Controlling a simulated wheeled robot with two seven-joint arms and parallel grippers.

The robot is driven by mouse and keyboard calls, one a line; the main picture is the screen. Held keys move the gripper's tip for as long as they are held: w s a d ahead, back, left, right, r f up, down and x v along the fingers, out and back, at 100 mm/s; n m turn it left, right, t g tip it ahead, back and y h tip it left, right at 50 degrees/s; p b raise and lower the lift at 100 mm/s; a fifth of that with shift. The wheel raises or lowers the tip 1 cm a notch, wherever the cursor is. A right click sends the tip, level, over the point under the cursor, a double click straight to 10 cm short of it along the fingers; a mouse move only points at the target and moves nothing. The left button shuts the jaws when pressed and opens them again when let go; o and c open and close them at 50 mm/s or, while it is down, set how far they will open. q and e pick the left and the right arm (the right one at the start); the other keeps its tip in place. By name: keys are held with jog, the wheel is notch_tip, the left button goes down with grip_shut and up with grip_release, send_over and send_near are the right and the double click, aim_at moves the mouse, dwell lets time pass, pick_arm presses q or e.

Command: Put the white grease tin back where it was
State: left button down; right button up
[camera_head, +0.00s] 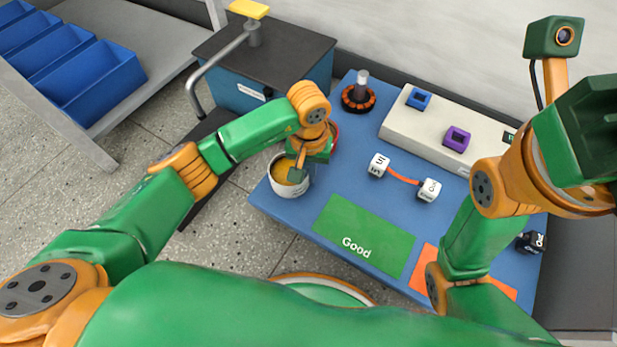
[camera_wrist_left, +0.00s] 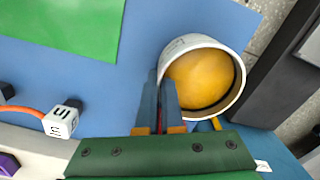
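The white grease tin (camera_head: 291,187) with yellow-orange grease stands upright at the left edge of the blue table. It also shows in the left wrist view (camera_wrist_left: 238,95). My left gripper (camera_head: 297,172) is at the tin's rim. In the left wrist view the fingers (camera_wrist_left: 165,90) are close together with the tin's wall between them, one finger inside the rim and one outside. Whether the tin's base touches the table is hidden. My right arm is raised at the right; its fingers are not in view.
A green "Good" mat (camera_head: 365,237) and an orange mat (camera_head: 422,268) lie on the blue table (camera_head: 285,212). White connectors (camera_head: 379,165) on an orange cable lie behind. A pale block (camera_head: 425,128) holds blue and purple pieces. A black-orange part (camera_head: 358,97) stands at the back left.

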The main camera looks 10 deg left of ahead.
pick_arm(q)
jog(key=shift+r, duration=0.1)
jog(key=shift+f, duration=0.2)
jog(key=c, duration=1.1)
grip_release()
